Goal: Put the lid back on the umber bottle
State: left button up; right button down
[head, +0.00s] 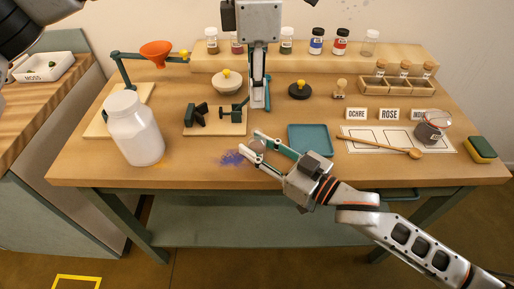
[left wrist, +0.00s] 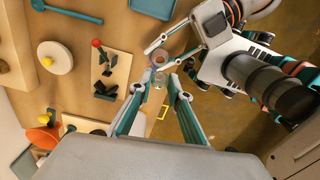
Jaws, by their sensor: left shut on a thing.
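My left gripper (head: 259,104) points straight down above the middle of the table. In the left wrist view its fingers (left wrist: 163,82) close on a small clear, glassy piece (left wrist: 160,83), which looks like the lid. My right gripper (head: 256,151) comes in from the lower right, just below it. Between its spread fingers is a small round brownish thing (left wrist: 163,58), apparently the umber bottle seen from its mouth; the fingers seem to grip its sides. The glassy piece appears close to the mouth but apart. Whether the two line up, I cannot tell.
A purple powder patch (head: 234,157) lies beside the right fingertips. A teal tray (head: 310,140) is to the right, a large white jar (head: 133,130) to the left. A wooden spoon (head: 385,147) lies on the white mat (head: 365,134). Several bottles stand on the back shelf (head: 300,62).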

pick_arm(q)
jog(key=shift+f, duration=2.5)
jog(key=shift+f, duration=0.1)
jog(key=shift+d+f, duration=0.1)
jog(key=shift+f, duration=0.7)
jog(key=shift+f, duration=0.6)
jog(key=o, duration=0.9)
jog(key=shift+c, duration=0.2)
notch_tip(320, 180, up, 12)
jog(key=shift+f, duration=0.1)
